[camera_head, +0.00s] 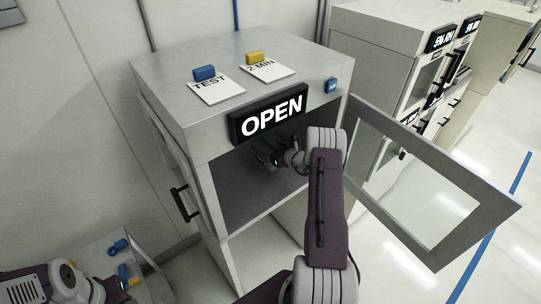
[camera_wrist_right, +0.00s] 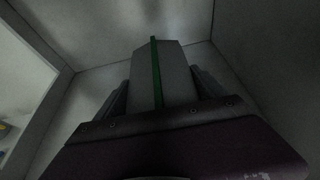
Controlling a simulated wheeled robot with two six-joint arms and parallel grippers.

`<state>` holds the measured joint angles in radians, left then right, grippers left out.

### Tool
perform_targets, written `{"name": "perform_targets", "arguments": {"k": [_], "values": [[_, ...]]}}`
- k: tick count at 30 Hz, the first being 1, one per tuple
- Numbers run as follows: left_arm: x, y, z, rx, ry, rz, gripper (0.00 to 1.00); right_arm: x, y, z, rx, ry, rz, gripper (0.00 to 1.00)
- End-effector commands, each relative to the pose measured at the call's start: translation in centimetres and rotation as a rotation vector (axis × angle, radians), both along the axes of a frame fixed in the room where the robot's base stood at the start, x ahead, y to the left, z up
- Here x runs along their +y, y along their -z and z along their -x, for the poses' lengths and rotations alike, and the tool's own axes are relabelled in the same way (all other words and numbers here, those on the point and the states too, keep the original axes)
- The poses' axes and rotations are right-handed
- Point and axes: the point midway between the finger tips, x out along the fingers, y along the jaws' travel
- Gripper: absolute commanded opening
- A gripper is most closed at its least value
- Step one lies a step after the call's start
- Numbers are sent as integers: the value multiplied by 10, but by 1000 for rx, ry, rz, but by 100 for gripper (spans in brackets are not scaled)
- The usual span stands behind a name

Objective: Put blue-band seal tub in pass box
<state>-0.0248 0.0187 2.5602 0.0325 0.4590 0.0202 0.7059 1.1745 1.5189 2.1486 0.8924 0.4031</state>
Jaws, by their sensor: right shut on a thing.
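The pass box (camera_head: 185,92) is a grey cabinet with a lit OPEN sign, and its front door (camera_head: 440,185) is swung open to the right. My right arm reaches through the opening, with the right gripper (camera_head: 268,158) inside the dark interior. In the right wrist view the right gripper (camera_wrist_right: 160,95) is shut on a pale grey tub (camera_wrist_right: 178,75) with a green stripe; no blue band shows on it. I cannot tell whether the tub touches the box floor. My left gripper (camera_head: 122,286) is low at the left, its jaws unclear.
Cards reading TEST (camera_head: 215,91) and 2 MIN (camera_head: 267,71) lie on top, with a blue block (camera_head: 204,73) and a yellow block (camera_head: 257,57). A low cart (camera_head: 95,262) with a blue item (camera_head: 118,247) stands lower left. Cabinets (camera_head: 375,45) stand behind right.

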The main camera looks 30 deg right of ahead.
Motion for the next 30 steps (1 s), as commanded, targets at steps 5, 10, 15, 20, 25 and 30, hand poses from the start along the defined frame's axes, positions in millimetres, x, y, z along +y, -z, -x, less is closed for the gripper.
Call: {"name": "perform_targets", "arguments": {"k": [5, 10, 15, 20, 25, 30], "values": [[0, -9, 0, 0, 0, 0, 36, 1, 30, 1, 3, -1, -1, 40], [0, -8, 0, 0, 0, 0, 36, 0, 35, 1, 1, 0, 0, 40], [0, -6, 0, 0, 0, 0, 36, 0, 37, 1, 1, -1, 0, 40], [0, -4, 0, 0, 0, 0, 36, 0, 39, 1, 2, -1, 0, 95], [0, -4, 0, 0, 0, 0, 36, 0, 39, 1, 2, -1, 0, 100], [0, -10, 0, 0, 0, 0, 36, 0, 33, 1, 2, -1, 0, 100]]}}
